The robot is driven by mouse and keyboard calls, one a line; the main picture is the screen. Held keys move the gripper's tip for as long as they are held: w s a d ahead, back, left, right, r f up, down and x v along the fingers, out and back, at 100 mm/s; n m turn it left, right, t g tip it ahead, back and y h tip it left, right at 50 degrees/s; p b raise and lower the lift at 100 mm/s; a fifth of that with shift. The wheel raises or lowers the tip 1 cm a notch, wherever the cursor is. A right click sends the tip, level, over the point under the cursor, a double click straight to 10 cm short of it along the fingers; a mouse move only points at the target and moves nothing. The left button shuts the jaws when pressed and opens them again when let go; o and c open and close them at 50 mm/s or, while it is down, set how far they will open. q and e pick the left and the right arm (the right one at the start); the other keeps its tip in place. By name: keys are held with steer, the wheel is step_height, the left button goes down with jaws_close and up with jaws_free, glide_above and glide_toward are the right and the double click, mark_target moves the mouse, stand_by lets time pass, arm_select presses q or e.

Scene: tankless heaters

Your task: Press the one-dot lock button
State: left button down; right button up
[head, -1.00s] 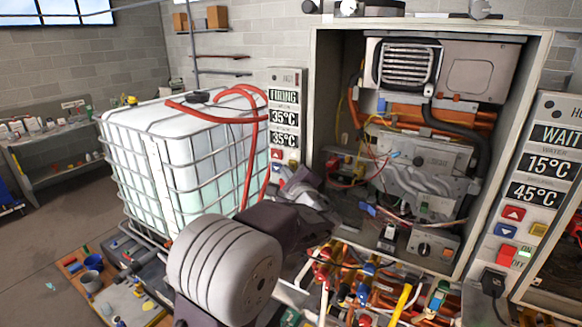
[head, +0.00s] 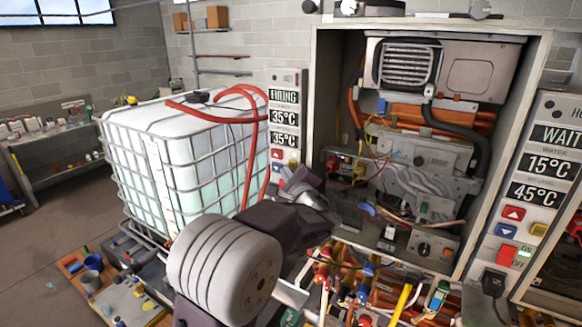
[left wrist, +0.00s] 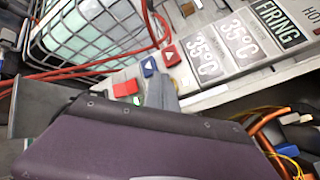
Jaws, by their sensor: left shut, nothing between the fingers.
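The control panel (head: 285,97) reads FIRING with two 35°C displays and stands left of the open heater cabinet. In the left wrist view the panel (left wrist: 197,93) shows a red arrow button (left wrist: 170,55), a blue arrow button (left wrist: 149,66) and a plain red button (left wrist: 125,88). No one-dot mark can be made out on any button. My left gripper (head: 299,180) is at the panel's lower part, shut and empty. Its grey fingertip (left wrist: 161,92) appears just below the blue button; I cannot tell whether it touches. The gripper hides the panel's lower end. My right gripper is not in view.
An open cabinet (head: 545,60) with pipes and wires is right of the gripper. A second panel (head: 548,135) reading WAIT, 15°C and 45°C is farther right. A caged white tank (head: 180,150) with red hoses is behind my left arm. Pipes and valves (head: 365,285) crowd below.

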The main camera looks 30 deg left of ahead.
arm_select(q)
steer(key=shift+w, duration=0.1)
steer(key=shift+w, duration=0.4)
steer(key=shift+w, duration=0.2)
stand_by(0.6)
steer(key=shift+b, duration=0.3)
steer(key=shift+s+b, duration=0.7)
steer(key=shift+s, duration=0.05)
